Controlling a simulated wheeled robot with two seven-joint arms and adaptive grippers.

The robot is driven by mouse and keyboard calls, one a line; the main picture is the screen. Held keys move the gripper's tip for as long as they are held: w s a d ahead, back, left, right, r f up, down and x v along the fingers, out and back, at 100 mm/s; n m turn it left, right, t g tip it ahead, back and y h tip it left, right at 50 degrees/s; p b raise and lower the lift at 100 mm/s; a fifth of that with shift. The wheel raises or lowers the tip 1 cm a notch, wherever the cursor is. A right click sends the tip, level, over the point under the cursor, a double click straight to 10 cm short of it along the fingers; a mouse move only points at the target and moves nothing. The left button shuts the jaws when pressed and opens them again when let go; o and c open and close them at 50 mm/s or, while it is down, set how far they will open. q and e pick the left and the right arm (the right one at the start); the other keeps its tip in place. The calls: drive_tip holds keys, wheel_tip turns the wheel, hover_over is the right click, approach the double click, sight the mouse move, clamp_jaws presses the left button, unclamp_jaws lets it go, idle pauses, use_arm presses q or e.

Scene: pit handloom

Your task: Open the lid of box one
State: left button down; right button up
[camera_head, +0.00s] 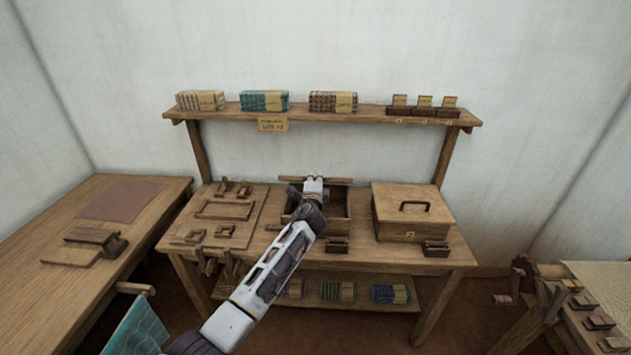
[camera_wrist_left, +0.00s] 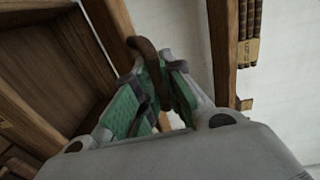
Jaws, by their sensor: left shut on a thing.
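Box one (camera_head: 338,208) is the wooden box in the middle of the table, left of the closed box. Its dark inside shows. Its lid (camera_head: 340,181) stands raised at the back edge, seen nearly edge-on. My left gripper (camera_head: 313,184) is over the back of the box at the lid. In the left wrist view, the green-padded fingers (camera_wrist_left: 155,92) are shut on the lid's dark handle (camera_wrist_left: 143,48). The lid's board (camera_wrist_left: 112,30) is beside the fingers, and the box inside (camera_wrist_left: 40,50) shows at left. My arm hides the box's front left part. My right gripper is out of view.
A closed box (camera_head: 410,205) with a black handle stands at right. A board with wooden pieces (camera_head: 228,208) lies at left. Small dark blocks (camera_head: 337,244) sit at the front. A shelf (camera_head: 300,111) with bundles runs above and behind the gripper.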

use_arm(q)
drive_tip(key=c, duration=1.5)
unclamp_jaws()
drive_tip(key=shift+s, duration=0.1)
drive_tip(key=shift+s, duration=0.1)
drive_tip(key=s+r, duration=0.1)
drive_tip(key=s, duration=1)
drive_tip(key=shift+s, duration=0.35)
drive_tip(key=shift+c, duration=0.5)
